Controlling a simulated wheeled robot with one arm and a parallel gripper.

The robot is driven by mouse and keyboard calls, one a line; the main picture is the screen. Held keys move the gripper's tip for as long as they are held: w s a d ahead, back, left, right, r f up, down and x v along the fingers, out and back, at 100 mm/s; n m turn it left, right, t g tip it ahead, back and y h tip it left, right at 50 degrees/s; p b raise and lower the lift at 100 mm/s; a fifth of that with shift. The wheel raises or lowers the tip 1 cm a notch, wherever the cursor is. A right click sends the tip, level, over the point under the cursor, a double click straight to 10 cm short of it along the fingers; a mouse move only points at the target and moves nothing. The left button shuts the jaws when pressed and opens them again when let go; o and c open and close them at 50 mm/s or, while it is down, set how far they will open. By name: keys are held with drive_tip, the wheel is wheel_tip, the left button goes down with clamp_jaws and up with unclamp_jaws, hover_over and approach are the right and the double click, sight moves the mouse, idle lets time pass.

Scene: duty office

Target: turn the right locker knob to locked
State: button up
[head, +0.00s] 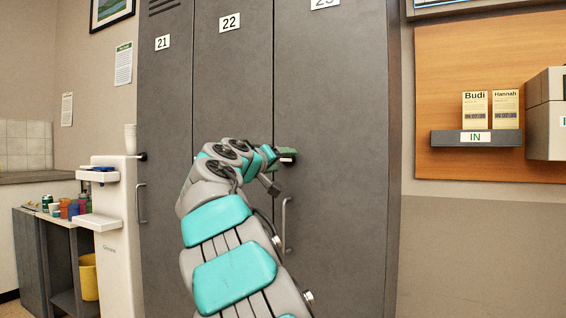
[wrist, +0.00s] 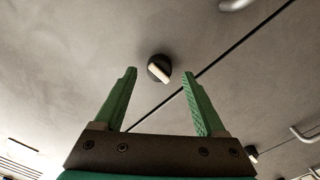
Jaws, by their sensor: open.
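The right locker (head: 335,130), labelled 23, is a tall grey door with a handle (head: 286,225) near its left edge. Its knob is mostly hidden behind my gripper (head: 287,153) in the head view. In the wrist view the round black knob (wrist: 157,66) shows clearly, with a pale bar across it lying at a slant. My gripper also shows in the wrist view (wrist: 159,74), with its two green fingers open and empty. The knob appears between and just beyond the fingertips, with visible gaps on both sides. I cannot tell any lock marking.
Lockers 22 (head: 232,90) and 21 (head: 166,90) stand to the left, all doors shut. Another black knob (wrist: 251,154) shows across the door seam. A white dispenser (head: 118,225) stands further left. A grey shelf (head: 450,139) with two cards hangs at the right.

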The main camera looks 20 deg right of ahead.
drive_tip(key=v, duration=0.6)
drive_tip(key=shift+s+a+b, duration=0.15)
drive_tip(key=shift+a+b, duration=0.05)
drive_tip(key=shift+b, duration=0.1)
drive_tip(key=s+d+f+g+y+p, duration=0.1)
drive_tip(key=s+f+g+y, duration=0.25)
drive_tip(key=s+f, duration=0.6)
drive_tip(key=s+f+g+y+p, duration=0.15)
drive_tip(key=s+f+y, duration=0.35)
drive_tip(key=f, duration=0.8)
drive_tip(key=s+a+f+n+g+y, duration=0.1)
drive_tip(key=s+a+f+g+y, duration=0.1)
drive_tip(key=s+a+f, duration=0.3)
drive_tip(key=s+a+f+g+y, duration=0.1)
drive_tip(key=s+a+f+g, duration=0.2)
drive_tip(key=s+f, duration=0.8)
drive_tip(key=s+a+f+n+g+y, duration=0.1)
drive_tip(key=s+a+f, duration=0.6)
drive_tip(key=s, duration=0.9)
drive_tip(key=shift+f+n+g+y+p, duration=0.3)
drive_tip(key=shift+f+g+y+p, duration=0.1)
drive_tip(key=shift+f+g+y, duration=0.5)
